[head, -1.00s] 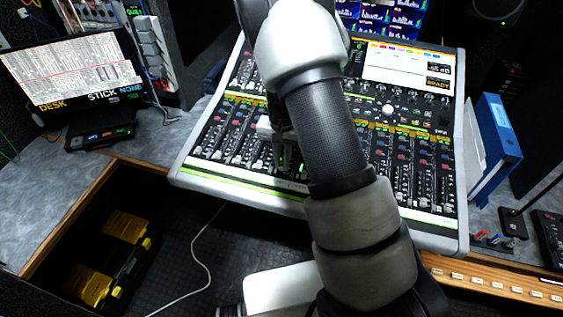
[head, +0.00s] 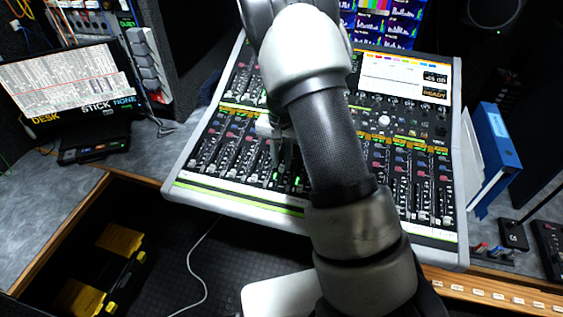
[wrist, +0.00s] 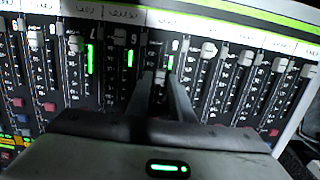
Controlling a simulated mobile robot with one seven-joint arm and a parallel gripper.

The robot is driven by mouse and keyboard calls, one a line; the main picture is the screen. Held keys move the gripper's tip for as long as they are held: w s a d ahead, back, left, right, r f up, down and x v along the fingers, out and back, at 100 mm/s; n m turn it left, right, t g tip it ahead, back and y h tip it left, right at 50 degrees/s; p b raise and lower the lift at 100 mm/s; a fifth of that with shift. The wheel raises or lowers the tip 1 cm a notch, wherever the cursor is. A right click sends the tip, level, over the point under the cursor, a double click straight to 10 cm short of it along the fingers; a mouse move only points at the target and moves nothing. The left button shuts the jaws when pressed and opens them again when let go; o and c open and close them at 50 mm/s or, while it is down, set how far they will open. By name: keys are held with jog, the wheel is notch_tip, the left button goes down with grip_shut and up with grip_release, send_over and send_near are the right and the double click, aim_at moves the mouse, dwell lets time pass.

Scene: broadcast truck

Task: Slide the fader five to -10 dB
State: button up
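The mixing console (head: 168,190) fills the middle of the head view, with a row of channel faders along its near part. My gripper (head: 283,164) points down at this row, partly covered by my arm. In the wrist view its two fingers (wrist: 159,76) are a little apart, one on each side of a fader cap (wrist: 161,77), which appears to be fader five, counting from the strips marked 7 and 6 on the left. This cap sits lower in the picture than its neighbours. I cannot tell whether the fingers touch it. A green level bar shows beside it.
Neighbouring fader caps stand close on both sides, such as one on the left (wrist: 117,42) and one on the right (wrist: 208,50). The console screen (head: 405,75) is lit. A blue binder (head: 497,150) stands right of the console, and a laptop-like display (head: 65,80) at left.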

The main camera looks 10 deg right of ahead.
aim_at(281, 167)
notch_tip(281, 167, up, 11)
dwell(0.3)
dwell(0.4)
